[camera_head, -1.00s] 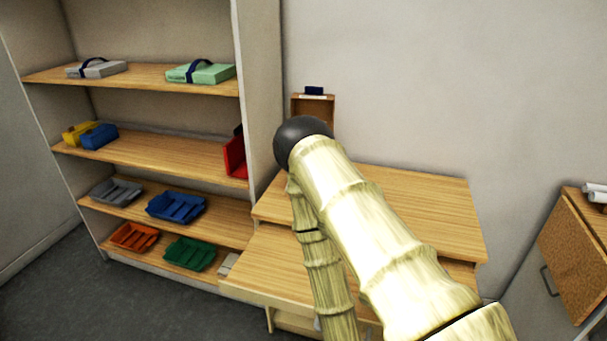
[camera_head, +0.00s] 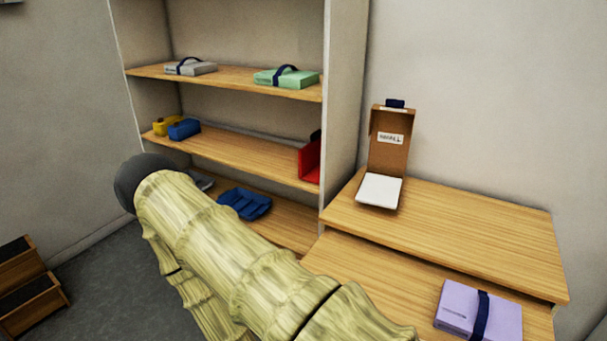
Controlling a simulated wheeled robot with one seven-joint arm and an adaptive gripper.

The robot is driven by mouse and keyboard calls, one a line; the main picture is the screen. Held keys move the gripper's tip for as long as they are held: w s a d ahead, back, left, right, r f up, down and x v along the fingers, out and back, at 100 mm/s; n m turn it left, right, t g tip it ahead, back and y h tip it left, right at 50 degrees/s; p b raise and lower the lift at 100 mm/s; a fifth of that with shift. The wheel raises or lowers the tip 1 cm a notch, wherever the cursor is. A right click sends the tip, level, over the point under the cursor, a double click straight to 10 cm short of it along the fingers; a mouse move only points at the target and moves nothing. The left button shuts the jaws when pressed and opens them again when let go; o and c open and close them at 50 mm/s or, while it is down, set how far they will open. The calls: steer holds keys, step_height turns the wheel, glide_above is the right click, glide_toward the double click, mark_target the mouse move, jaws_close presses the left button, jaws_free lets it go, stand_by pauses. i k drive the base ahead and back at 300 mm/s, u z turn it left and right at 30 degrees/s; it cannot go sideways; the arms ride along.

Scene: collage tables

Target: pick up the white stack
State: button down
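A pale grey-white flat stack (camera_head: 190,68) with a dark blue strap lies on the upper shelf, toward its left end. A white stack of sheets or a white pad (camera_head: 379,190) also shows in the open upright cardboard holder (camera_head: 389,150) on the table. I cannot tell from the picture alone which one the task names. Both stand clear of my arm in the view. My bamboo-textured arm crosses the lower left and middle, ending in a dark round joint. My gripper is not in view.
A green strapped stack (camera_head: 287,78) shares the upper shelf. Yellow (camera_head: 165,125) and blue (camera_head: 184,129) items and a red holder (camera_head: 311,160) are on the shelf below. A purple strapped stack (camera_head: 465,310) lies on the lower tabletop. The upper tabletop (camera_head: 480,225) is mostly bare. Brown steps (camera_head: 30,280) stand left.

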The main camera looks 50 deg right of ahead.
mark_target(374, 190)
steer(key=u, duration=0.45)
steer(key=i, duration=1.6)
steer(key=z, duration=3.05)
